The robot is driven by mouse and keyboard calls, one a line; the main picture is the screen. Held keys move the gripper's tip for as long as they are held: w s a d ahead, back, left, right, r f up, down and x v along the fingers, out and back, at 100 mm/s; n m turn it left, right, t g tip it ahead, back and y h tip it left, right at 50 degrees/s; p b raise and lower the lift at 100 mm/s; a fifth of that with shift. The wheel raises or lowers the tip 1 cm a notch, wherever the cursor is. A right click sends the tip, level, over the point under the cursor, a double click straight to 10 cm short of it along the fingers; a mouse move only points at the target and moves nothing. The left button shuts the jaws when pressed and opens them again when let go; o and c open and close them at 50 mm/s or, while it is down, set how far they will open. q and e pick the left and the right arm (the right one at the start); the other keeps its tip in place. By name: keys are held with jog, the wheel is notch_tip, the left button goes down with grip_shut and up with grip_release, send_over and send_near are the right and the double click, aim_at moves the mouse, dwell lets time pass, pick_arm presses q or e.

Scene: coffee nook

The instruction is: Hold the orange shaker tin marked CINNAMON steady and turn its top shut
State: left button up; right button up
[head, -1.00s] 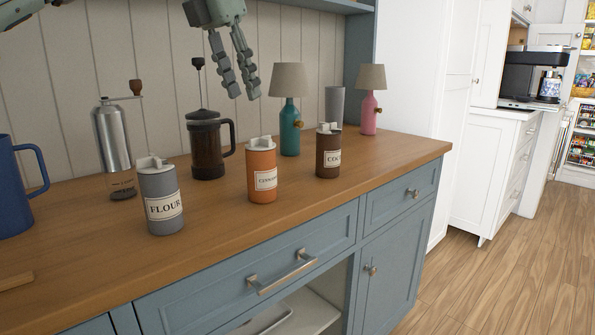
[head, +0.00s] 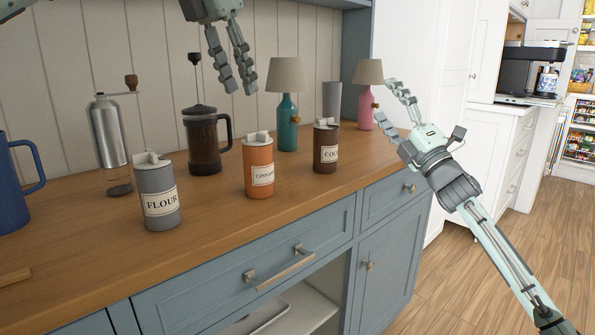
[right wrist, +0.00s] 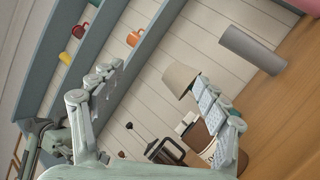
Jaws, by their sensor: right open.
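The orange shaker tin (head: 259,168) marked CINNAMON stands upright on the wooden counter, with a pale grey top (head: 258,138). It stands between the grey FLOUR tin and the brown tin. My left gripper (head: 232,88) hangs above and behind it, fingers pointing down and apart, holding nothing. My right gripper (head: 390,114) is at the counter's right end, open and empty, well to the right of the orange tin. In the right wrist view its fingers (right wrist: 164,100) are spread wide. I cannot make out the orange tin there.
The grey FLOUR tin (head: 158,196) and brown tin (head: 326,150) flank the orange one. Behind stand a French press (head: 203,145), teal lamp (head: 287,125) and grey cylinder (head: 332,100). A pink lamp (head: 366,105) is near my right gripper. The counter front is clear.

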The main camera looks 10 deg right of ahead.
jog(key=s+a+r+n+g+y, duration=0.25)
jog(key=a+n+g+y, duration=0.45)
jog(key=a+n+y, duration=0.5)
jog(key=n+g+h, duration=0.3)
jog(key=n+g, duration=0.8)
jog(key=n, duration=0.3)
send_near(259, 169)
jog(key=w, duration=0.1)
jog(key=w+a, duration=0.2)
jog(key=w, duration=0.1)
jog(key=shift+f, duration=0.2)
jog(key=shift+a+f+g, duration=0.25)
jog(key=shift+a+g, duration=0.05)
jog(key=x, duration=0.7)
jog(key=shift+a, duration=0.15)
jog(key=shift+c, duration=0.3)
